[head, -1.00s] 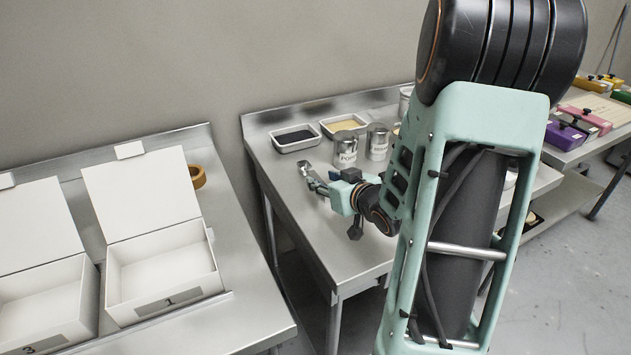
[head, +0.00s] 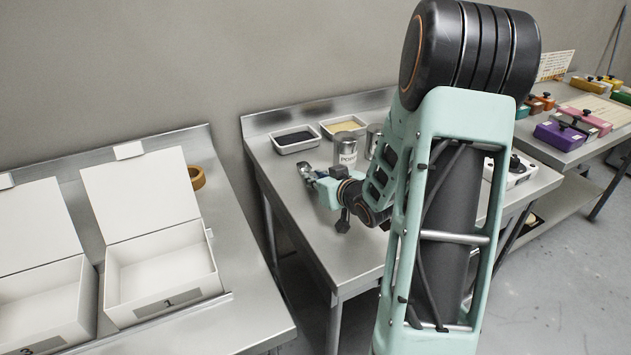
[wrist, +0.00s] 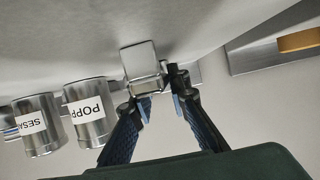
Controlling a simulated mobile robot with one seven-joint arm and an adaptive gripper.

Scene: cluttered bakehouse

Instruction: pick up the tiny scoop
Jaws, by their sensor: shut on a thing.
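The tiny scoop (wrist: 140,62) is a shiny metal scoop with a squarish bowl, seen in the wrist view just beyond my fingertips. In the head view the scoop (head: 307,171) is a small bright shape over the left part of the steel table (head: 292,220). My gripper (wrist: 160,97) is shut on the scoop, near its handle end; the handle is partly hidden between the fingers. In the head view my gripper (head: 319,182) is small and low over the table. I cannot tell whether the scoop is clear of the surface.
A poppy tin (wrist: 88,112) and a sesame tin (wrist: 38,124) stand near the gripper. A dark-filled tray (head: 295,146) and a yellow-filled tray (head: 344,133) sit behind. Open white boxes (head: 163,289) and a tape roll (head: 197,177) are on the left table.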

